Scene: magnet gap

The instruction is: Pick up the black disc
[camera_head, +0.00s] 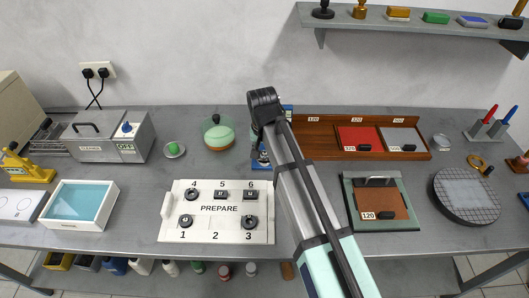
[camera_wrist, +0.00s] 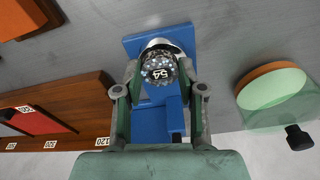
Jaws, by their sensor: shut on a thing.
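In the wrist view a dark round disc (camera_wrist: 158,72) with a speckled rim and a white label reading 54 sits between the fingertips of my gripper (camera_wrist: 160,82). The gripper is shut on it. Right behind the disc is a blue stand (camera_wrist: 150,118) with a pale rounded part at its top. I cannot tell whether the disc touches the stand.
A white PREPARE tray (camera_head: 219,208) with numbered spots and several black pieces lies left of my arm; spot 2 is bare. A green-lidded round dish (camera_head: 218,137) stands near the blue stand. A wooden rack (camera_head: 315,140) is to the right. A shelf (camera_head: 420,22) hangs above.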

